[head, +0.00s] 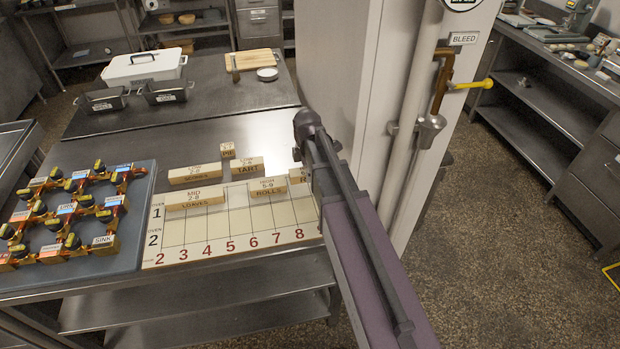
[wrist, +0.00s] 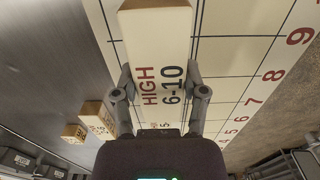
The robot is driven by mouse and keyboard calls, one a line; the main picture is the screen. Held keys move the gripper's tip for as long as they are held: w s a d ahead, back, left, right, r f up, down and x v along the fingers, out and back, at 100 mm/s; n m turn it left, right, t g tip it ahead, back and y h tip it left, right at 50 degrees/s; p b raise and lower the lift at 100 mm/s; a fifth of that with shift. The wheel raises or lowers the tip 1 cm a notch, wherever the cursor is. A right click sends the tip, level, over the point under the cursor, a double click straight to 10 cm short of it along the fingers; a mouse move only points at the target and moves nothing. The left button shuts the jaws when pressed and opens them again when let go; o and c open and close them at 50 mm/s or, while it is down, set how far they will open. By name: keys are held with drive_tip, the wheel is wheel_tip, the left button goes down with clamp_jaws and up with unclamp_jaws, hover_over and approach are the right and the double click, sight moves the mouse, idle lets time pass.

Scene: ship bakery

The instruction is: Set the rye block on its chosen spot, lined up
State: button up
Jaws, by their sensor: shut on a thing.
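My gripper (wrist: 161,88) is shut on a long pale wooden block (wrist: 158,50), one finger on each long side. Its top reads HIGH 6-10. In the head view, a small end of a block (head: 297,175) with a letter R shows beside my arm; it seems to be this rye block, and my arm hides the rest. The cream planning board (head: 222,236) has a ruled grid, numbered columns and oven rows 1 and 2. The block is over or on its upper right part; I cannot tell if it touches.
On the board lie the LOAVES block (head: 195,198) and the ROLLS block (head: 268,188), which is close left of the held block. Behind are a long block (head: 195,174), the TART block (head: 247,168) and a small block (head: 228,151). A valve panel (head: 78,225) stands left; a white column (head: 350,90) rises behind my arm.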

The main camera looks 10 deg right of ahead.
drive_tip(key=shift+w+d+f+b, duration=0.1)
drive_tip(key=shift+w+f+b, duration=0.1)
drive_tip(key=shift+f+b, duration=0.3)
drive_tip(key=shift+w+d+f+b, duration=0.1)
drive_tip(key=shift+w+f+b, duration=0.1)
drive_tip(key=shift+f+b, duration=1.1)
drive_tip(key=shift+f, duration=0.05)
drive_tip(key=shift+f, duration=0.15)
drive_tip(key=o, duration=1.2)
wheel_tip(320, 180, up, 12)
drive_tip(key=p, duration=1.2)
drive_tip(key=shift+r, duration=0.2)
